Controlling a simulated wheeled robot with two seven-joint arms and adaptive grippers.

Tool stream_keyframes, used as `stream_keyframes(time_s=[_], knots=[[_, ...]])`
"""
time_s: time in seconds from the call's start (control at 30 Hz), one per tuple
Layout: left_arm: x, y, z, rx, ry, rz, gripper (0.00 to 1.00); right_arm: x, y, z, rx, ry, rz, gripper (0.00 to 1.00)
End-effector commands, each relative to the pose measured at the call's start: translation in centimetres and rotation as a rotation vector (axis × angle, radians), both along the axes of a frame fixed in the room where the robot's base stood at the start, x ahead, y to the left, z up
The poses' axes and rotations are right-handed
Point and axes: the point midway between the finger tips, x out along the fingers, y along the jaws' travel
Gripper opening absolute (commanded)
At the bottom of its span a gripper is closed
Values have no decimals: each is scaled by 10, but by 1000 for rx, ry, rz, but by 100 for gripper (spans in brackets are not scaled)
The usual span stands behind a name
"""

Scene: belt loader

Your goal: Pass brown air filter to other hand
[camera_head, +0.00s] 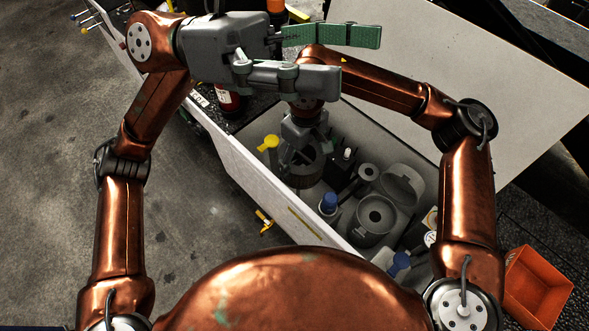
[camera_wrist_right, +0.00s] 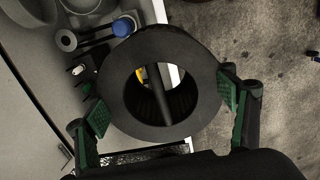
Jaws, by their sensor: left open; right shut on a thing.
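The brown air filter is a dark, ring-shaped cylinder (camera_head: 304,181) low over or inside the white bin in the head view. In the right wrist view the filter (camera_wrist_right: 205,82) shows end-on with its round hole. My right gripper (camera_wrist_right: 161,106) has its green pads on either side of the filter and is shut on it. In the head view the right gripper (camera_head: 303,148) reaches down from above, its fingers partly hidden. My left gripper (camera_head: 352,61) is open and empty, nearer the camera and above the right gripper in the picture, with its fingers pointing right.
The white bin (camera_head: 237,165) holds a blue-capped bottle (camera_head: 329,204), a grey round part with a hole (camera_head: 377,214) and other small parts. A yellow-topped item (camera_head: 268,143) is left of the filter. An orange tray (camera_head: 538,288) is at lower right. Open floor lies left.

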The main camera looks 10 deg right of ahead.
Motion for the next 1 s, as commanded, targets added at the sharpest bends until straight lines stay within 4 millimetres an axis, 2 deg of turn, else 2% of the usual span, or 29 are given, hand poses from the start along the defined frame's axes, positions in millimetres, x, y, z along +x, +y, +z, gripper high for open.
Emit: stream_keyframes(time_s=[0.03, 0.1, 0.17, 0.2, 0.3, 0.4, 0.47, 0.5, 0.57, 0.6, 0.7, 0.83, 1.0], knots=[[-25, -8, -16, 22, -119, -15, 98, 0, 0, 0, 1, -1, 0, 46], [-51, -17, -45, 49, -293, -30, 98, 0, 0, 0, 1, -1, 0, 46], [-69, -24, -73, 73, -450, -45, 98, 0, 0, 0, 1, -1, 0, 46], [-78, -28, -94, 91, -557, -55, 98, 0, 0, 0, 1, -1, 0, 46], [-93, -34, -148, 134, -837, -91, 98, 0, 0, 0, 1, -1, 0, 46], [-94, -35, -205, 184, -1128, -142, 98, 0, 0, 0, 1, -1, 0, 46], [-88, -33, -239, 216, -1312, -181, 98, 0, 0, 0, 1, -1, 0, 46], [-82, -30, -261, 242, -1436, -215, 98, 0, 0, 0, 1, -1, 0, 46], [-68, -25, -291, 282, -1628, -272, 98, 0, 0, 0, 1, -1, 0, 46], [-56, -20, -309, 312, -1759, -316, 98, 0, 0, 0, 1, -1, 0, 46], [-20, -2, -345, 401, -2079, -452, 98, 0, 0, 0, 1, -1, 0, 46], [25, 20, -363, 526, -2395, -629, 98, 0, 0, 0, 1, -1, 0, 46], [60, 42, -362, 658, -2619, -800, 98, 0, 0, 0, 1, -1, 0, 46]])
